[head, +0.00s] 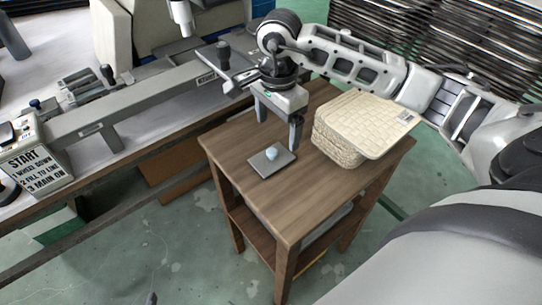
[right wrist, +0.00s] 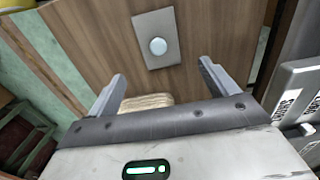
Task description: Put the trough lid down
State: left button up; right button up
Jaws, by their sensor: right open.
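I cannot make out my left gripper in the head view.
A workbench with a long grey machine (head: 135,100) and a START sign (head: 35,158) stands to the left. The table's front part is clear. Green floor (head: 180,235) lies around it.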

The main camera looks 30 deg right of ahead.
aim_at(277, 156)
notch_tip(277, 156, down, 8)
jog(key=shift+r+p, duration=0.15)
jog(key=shift+p, duration=0.2)
jog(key=c, duration=1.1)
